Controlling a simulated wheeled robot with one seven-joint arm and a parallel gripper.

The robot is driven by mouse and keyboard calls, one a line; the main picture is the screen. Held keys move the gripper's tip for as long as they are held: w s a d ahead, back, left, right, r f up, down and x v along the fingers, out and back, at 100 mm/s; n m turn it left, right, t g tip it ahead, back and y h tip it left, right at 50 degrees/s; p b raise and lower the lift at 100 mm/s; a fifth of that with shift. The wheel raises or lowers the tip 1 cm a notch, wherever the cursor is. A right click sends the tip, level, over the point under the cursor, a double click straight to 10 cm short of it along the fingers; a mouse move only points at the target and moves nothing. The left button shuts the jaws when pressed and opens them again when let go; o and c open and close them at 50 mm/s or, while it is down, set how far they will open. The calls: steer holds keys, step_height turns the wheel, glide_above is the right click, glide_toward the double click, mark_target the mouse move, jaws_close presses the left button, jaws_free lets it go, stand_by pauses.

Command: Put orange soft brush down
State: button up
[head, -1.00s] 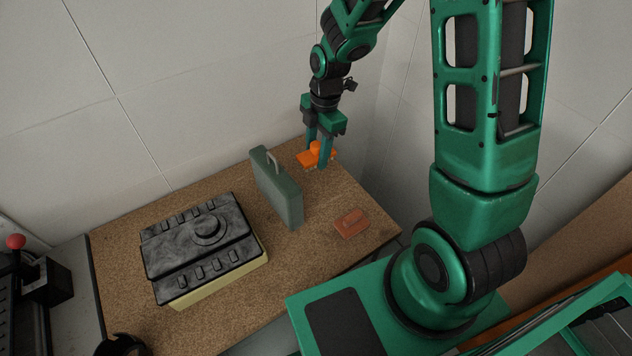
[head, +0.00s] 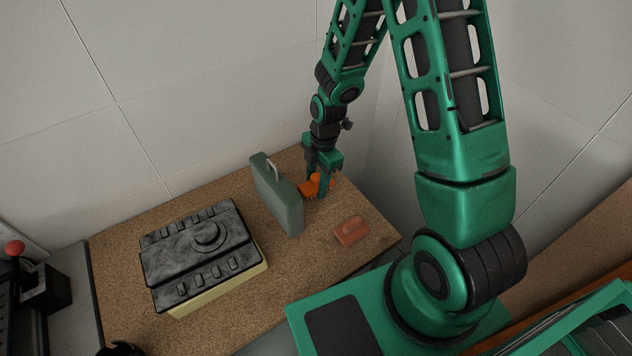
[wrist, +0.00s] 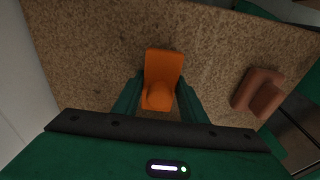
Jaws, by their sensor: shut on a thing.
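The orange soft brush (head: 309,188) is between the fingers of my gripper (head: 317,190), close to the tabletop at the right rear of the cork-coloured table (head: 310,252). In the wrist view the brush (wrist: 163,68) lies between the two green fingers of my gripper (wrist: 160,103), its knob near the fingertips. My gripper is shut on it. Whether the brush's underside touches the table is hard to tell.
A grey-green case (head: 277,198) stands upright just left of the brush. A reddish-brown brush-like block (head: 350,231) lies in front and to the right. A black-topped machine (head: 200,255) takes up the table's left. Walls rise behind; cork is bare between case and block.

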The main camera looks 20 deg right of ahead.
steer(key=shift+f, duration=0.1)
steer(key=o, duration=1.4)
